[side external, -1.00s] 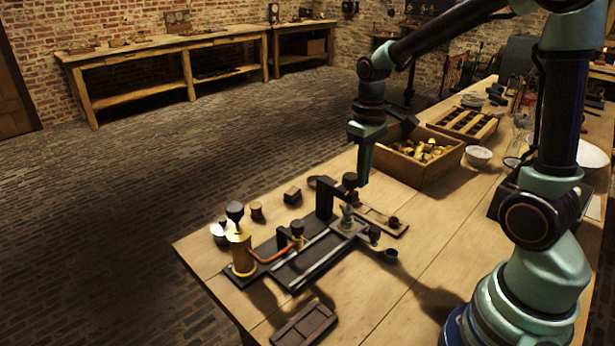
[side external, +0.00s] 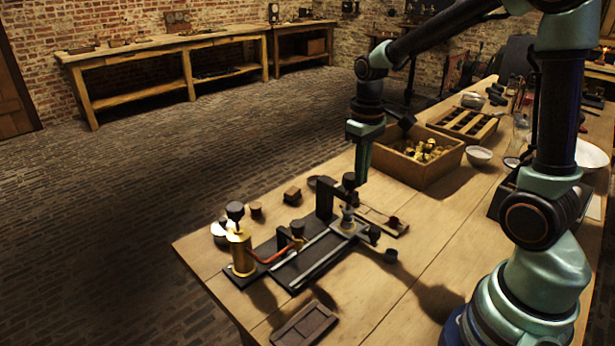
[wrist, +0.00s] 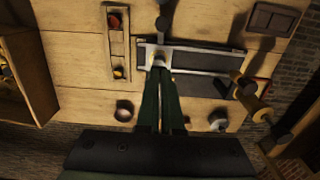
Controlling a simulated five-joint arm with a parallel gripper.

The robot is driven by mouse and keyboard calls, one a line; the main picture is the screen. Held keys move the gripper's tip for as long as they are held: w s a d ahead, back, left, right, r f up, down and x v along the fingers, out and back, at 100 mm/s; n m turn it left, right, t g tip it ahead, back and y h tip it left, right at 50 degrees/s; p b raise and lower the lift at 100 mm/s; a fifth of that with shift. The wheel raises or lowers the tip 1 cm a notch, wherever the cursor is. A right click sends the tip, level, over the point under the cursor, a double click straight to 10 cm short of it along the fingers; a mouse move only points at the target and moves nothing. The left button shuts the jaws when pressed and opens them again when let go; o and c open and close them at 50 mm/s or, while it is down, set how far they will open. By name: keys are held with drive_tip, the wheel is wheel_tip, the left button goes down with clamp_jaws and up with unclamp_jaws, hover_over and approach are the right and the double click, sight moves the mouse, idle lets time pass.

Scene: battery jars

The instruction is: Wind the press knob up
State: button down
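The press knob (side external: 349,180) is small, round and dark, at the top of the black press post (side external: 325,201) in the side external view. My gripper (side external: 357,180) points down at the knob, its fingertips beside or touching it. In the wrist view my two green gripper fingers (wrist: 160,72) lie close together over the press and largely hide the knob, so I cannot tell whether they clamp it. Under the knob, a small grey piece (side external: 347,214) stands on the press's light plate at the end of the black rail base (side external: 302,270).
A brass pump (side external: 241,252) with a dark ball top stands left of the rail. A wooden crate of brass pieces (side external: 418,168) is behind right. A dark tray (side external: 304,324) lies at the front. Small cups and blocks sit around the press.

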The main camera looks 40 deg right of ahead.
drive_tip(key=shift+d, duration=0.1)
idle(0.3)
wheel_tip(320, 180, up, 6)
drive_tip(key=shift+s, duration=0.35)
idle(0.4)
drive_tip(key=s+a+r+t, duration=0.3)
drive_tip(key=s+a+t, duration=0.2)
drive_tip(key=s+a, duration=0.1)
drive_tip(key=shift+a+t, duration=0.3)
drive_tip(key=shift+a, duration=0.55)
